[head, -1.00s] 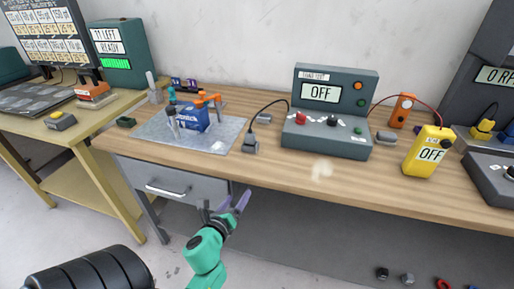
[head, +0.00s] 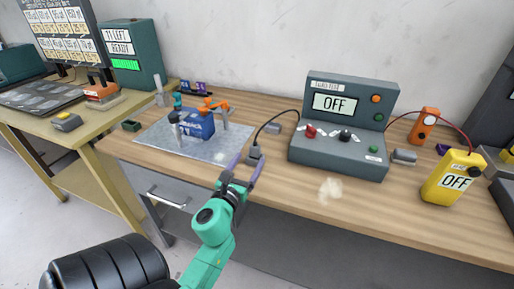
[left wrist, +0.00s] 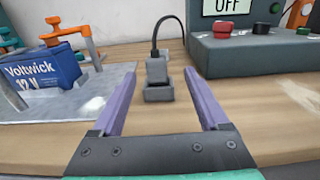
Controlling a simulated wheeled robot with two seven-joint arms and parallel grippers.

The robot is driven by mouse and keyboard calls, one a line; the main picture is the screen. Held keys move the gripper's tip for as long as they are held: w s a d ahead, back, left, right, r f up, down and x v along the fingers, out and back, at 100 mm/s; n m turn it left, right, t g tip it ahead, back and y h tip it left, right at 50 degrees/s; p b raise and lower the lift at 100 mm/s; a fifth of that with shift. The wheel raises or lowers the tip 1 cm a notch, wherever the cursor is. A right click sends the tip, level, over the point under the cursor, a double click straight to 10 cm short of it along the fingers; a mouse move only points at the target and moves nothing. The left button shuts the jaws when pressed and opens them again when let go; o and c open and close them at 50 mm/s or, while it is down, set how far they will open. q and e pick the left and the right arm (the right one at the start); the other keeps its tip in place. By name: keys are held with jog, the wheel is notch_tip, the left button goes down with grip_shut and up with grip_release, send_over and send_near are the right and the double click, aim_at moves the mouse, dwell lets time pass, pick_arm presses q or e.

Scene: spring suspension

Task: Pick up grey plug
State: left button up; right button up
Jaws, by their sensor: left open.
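The grey plug (left wrist: 157,72) stands on the wooden bench top, with a black cable rising from its top and curving to the grey test box; in the head view the plug (head: 254,152) is just beyond my left gripper. My left gripper (head: 246,168) is open, its two purple fingers pointing at the plug. In the left wrist view the left gripper (left wrist: 160,98) has the plug between and slightly beyond its fingertips, with room on both sides. It does not visibly touch the plug. My right gripper is in neither view.
The grey test box (head: 342,125) reading OFF stands right of the plug. A blue battery (head: 198,123) with orange and teal clamps sits on a metal sheet (head: 180,148) to the left. A small grey block (head: 273,128) lies behind the plug. A yellow meter (head: 453,178) stands far right.

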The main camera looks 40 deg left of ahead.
aim_at(255, 148)
pick_arm(q)
jog(key=x, duration=0.4)
jog(key=shift+w+a+r+p, duration=0.1)
jog(key=shift+r+p, duration=0.15)
jog(key=shift+p, duration=0.15)
jog(key=x, duration=0.4)
jog(key=p+x, duration=0.1)
jog(key=x, duration=0.2)
jog(key=shift+a+f, duration=0.25)
jog(key=shift+f, duration=0.1)
jog(key=shift+s, duration=0.25)
grip_shut()
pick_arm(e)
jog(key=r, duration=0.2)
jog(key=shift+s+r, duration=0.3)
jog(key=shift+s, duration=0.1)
